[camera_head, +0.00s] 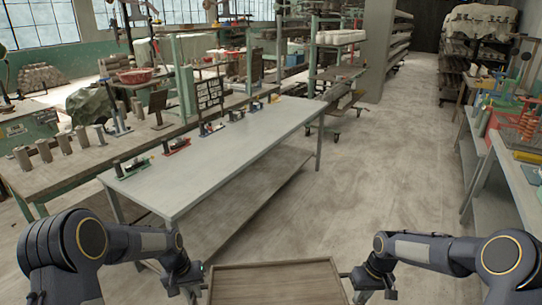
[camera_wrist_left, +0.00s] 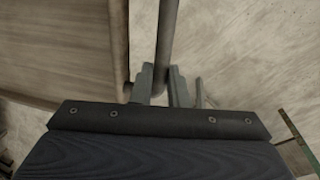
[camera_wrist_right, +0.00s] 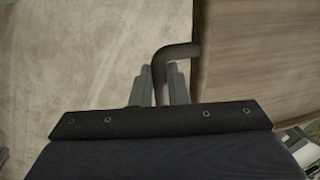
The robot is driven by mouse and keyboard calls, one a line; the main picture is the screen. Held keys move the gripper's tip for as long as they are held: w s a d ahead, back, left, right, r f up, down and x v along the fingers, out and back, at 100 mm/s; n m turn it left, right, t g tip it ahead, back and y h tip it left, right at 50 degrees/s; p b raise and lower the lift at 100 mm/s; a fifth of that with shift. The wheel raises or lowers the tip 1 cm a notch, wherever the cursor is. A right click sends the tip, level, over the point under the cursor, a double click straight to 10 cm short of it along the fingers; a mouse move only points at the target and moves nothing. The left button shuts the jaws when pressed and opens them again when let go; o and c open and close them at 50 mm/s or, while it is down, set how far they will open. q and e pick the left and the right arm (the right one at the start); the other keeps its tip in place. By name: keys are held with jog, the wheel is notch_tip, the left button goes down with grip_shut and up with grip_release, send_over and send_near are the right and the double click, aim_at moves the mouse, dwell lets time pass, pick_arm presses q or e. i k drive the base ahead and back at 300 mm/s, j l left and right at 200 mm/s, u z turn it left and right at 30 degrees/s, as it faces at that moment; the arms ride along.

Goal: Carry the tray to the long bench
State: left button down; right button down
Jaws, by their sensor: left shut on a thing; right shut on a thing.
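The tray (camera_head: 275,283) is a brown wooden one, held low between my two arms at the bottom of the head view, its near part cut off. Its wood also shows in the left wrist view (camera_wrist_left: 60,50) and the right wrist view (camera_wrist_right: 255,55). My left gripper (camera_head: 203,283) is shut on the dark bar handle (camera_wrist_left: 166,45) at the tray's left side. My right gripper (camera_head: 346,281) is shut on the dark handle (camera_wrist_right: 178,52) at its right side. A long grey bench (camera_head: 225,150) stands ahead to the left; I cannot tell if it is the long bench named.
Several small tools stand along the long grey bench's far edge. A wooden workbench (camera_head: 75,165) with metal cylinders is behind it. A side table (camera_head: 515,185) with a red coil and yellow items stands at the right. Bare floor (camera_head: 390,170) lies between.

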aim_at(208, 164)
jog(key=i, duration=3.1)
jog(key=i+u, duration=0.3)
jog(key=u, duration=0.15)
jog(key=i+l+u, duration=0.2)
jog(key=u, duration=0.25)
jog(key=i+u, duration=0.1)
jog(key=u, duration=0.8)
